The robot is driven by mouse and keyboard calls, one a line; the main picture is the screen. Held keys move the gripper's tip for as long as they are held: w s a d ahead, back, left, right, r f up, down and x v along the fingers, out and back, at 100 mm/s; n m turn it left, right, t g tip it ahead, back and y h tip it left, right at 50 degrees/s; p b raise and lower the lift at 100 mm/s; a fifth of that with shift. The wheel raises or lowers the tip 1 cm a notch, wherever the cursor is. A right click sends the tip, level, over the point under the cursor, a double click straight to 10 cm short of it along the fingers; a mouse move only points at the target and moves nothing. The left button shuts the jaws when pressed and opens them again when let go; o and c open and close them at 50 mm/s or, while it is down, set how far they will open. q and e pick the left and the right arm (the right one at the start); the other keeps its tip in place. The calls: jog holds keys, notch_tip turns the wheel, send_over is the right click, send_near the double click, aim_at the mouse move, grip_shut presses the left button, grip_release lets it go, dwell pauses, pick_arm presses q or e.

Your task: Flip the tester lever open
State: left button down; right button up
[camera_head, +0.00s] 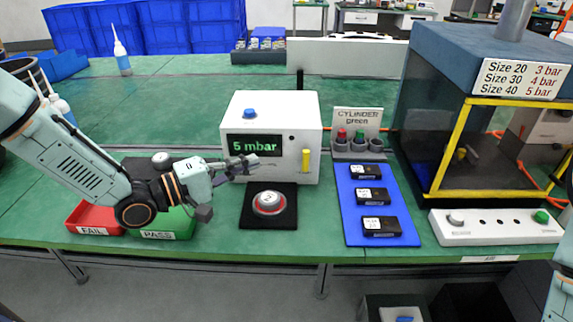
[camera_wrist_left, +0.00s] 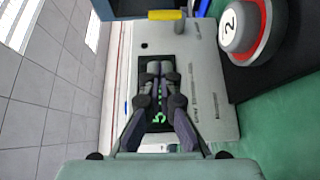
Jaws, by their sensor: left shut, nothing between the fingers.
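The tester (camera_head: 285,112) is a white box with a green "5 mbar" display and a blue knob on top. Its yellow lever (camera_head: 306,160) is upright at the right of the front face. In the left wrist view the lever (camera_wrist_left: 166,15) shows at the top edge, apart from the fingers. My left gripper (camera_head: 250,163) is shut and empty, in front of the display's lower edge and left of the lever. In the left wrist view its closed fingertips (camera_wrist_left: 160,72) cover much of the display. My right gripper is out of view.
A round part marked 2 (camera_head: 270,203) sits on a black pad below the tester. The blue mat (camera_head: 351,222) with black units is at the right. Red FAIL (camera_head: 91,218) and green PASS (camera_head: 174,225) trays lie under my left arm. A yellow-framed enclosure (camera_head: 448,150) stands right.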

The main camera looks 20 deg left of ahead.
aim_at(306, 158)
pick_arm(q)
jog(key=shift+b+x, duration=0.35)
jog(key=shift+x, duration=0.65)
jog(key=w+d, duration=0.1)
jog(key=d+b, duration=0.1)
jog(key=d, duration=0.1)
jog(key=w+d, duration=0.1)
jog(key=shift+w+d+f+b, duration=0.1)
jog(key=shift+w+d+b, duration=0.25)
jog(key=shift+d+b, duration=0.05)
jog(key=shift+d, duration=0.7)
jog(key=shift+r, duration=0.2)
jog(key=shift+d+p, duration=0.1)
jog(key=shift+p, duration=0.5)
jog(key=shift+r, duration=0.1)
